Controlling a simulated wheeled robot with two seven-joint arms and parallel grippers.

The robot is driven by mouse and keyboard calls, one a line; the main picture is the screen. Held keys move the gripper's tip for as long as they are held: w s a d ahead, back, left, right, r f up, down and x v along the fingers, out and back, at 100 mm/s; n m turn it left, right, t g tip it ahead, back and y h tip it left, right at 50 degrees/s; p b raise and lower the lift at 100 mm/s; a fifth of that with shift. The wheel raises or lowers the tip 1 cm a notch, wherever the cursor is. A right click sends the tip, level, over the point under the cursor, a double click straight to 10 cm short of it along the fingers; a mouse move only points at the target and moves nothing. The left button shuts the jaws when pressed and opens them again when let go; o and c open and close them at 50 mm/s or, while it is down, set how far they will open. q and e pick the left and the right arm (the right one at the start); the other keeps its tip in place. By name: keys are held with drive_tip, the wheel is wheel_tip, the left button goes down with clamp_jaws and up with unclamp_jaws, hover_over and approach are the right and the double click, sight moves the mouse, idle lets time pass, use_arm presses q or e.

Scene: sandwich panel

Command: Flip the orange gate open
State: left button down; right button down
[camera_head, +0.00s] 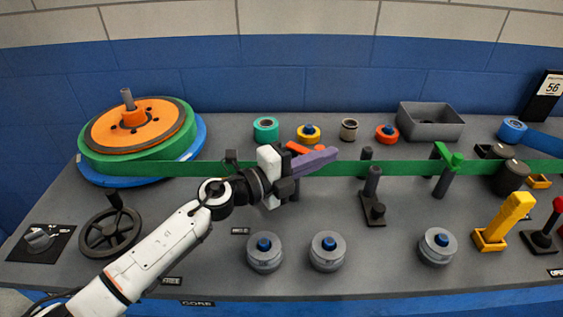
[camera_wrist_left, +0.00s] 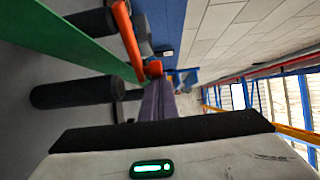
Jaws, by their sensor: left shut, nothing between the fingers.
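The orange gate (camera_head: 298,147) shows as a short orange-red bar just behind my left gripper in the head view, partly hidden by it. In the left wrist view the orange gate (camera_wrist_left: 128,38) is a bar running from the top edge down to a knob beside the purple fingers. My left gripper (camera_head: 333,154) has purple fingers, shut and empty, pointing right over the green band (camera_head: 220,168). The fingers also show in the left wrist view (camera_wrist_left: 158,100), close to the gate's end; I cannot tell whether they touch. My right gripper is not in view.
The green band runs from the large reel (camera_head: 185,140) past dark posts to a roller (camera_head: 511,177) at right. Grey knobs (camera_head: 328,252), a yellow lever (camera_head: 505,220) and a black handwheel (camera_head: 109,232) stand at the front. Tape rolls and a grey bin (camera_head: 431,128) stand behind.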

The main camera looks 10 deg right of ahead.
use_arm(q)
drive_tip(key=s+a+p, duration=0.3)
drive_tip(key=s+a, duration=0.5)
drive_tip(key=s, duration=0.3)
drive_tip(key=shift+a+r+p, duration=0.2)
drive_tip(key=shift+a+p, duration=0.05)
drive_tip(key=shift+p, duration=0.05)
drive_tip(key=shift+s, duration=0.15)
